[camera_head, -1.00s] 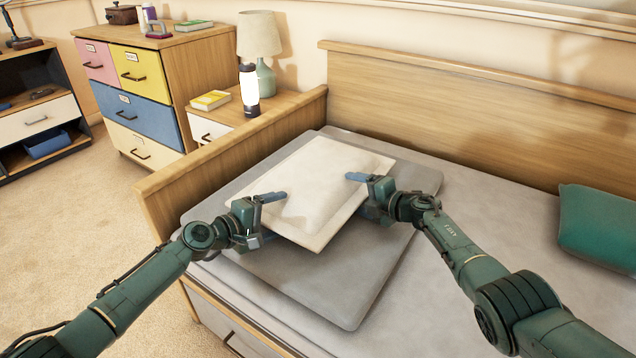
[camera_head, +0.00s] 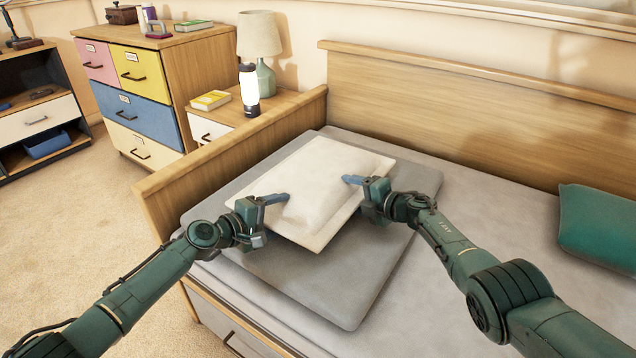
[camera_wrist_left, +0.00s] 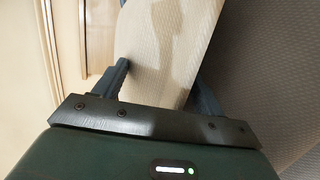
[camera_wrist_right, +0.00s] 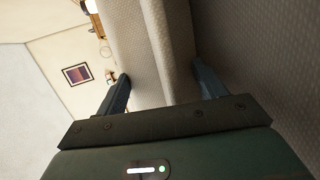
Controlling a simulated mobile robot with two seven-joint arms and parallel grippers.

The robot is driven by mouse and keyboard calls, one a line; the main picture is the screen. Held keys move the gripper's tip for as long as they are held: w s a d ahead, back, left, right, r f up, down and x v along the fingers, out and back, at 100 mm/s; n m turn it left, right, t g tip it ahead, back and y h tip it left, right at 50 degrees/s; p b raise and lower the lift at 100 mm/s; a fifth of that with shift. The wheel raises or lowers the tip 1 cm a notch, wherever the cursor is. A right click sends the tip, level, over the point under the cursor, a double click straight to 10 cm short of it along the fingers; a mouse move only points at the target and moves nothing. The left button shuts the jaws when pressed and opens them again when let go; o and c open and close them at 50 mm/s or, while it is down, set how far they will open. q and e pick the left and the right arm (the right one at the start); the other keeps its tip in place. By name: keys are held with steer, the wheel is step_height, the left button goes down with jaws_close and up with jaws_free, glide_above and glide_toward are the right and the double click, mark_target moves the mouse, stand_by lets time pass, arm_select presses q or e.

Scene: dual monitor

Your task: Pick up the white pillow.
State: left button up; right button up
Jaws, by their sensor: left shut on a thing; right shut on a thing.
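The white pillow (camera_head: 325,178) lies over the grey cushion or mat (camera_head: 350,285) on the bed, and its near edge looks slightly raised. My left gripper (camera_head: 275,203) is shut on the pillow's left edge. The left wrist view shows the pillow (camera_wrist_left: 160,55) between the two fingers. My right gripper (camera_head: 362,188) is shut on the pillow's right edge. The right wrist view shows the pillow (camera_wrist_right: 150,50) between the fingers. The lower fingers are hidden under the pillow in the head view.
A green pillow (camera_head: 598,228) lies at the right of the bed. The wooden headboard (camera_head: 470,110) and side board (camera_head: 230,160) bound the bed.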

arm_select(q)
steer(key=c, duration=0.3)
arm_select(e)
steer(key=c, duration=0.3)
arm_select(q)
steer(key=shift+r, duration=0.1)
arm_select(e)
steer(key=shift+r, duration=0.1)
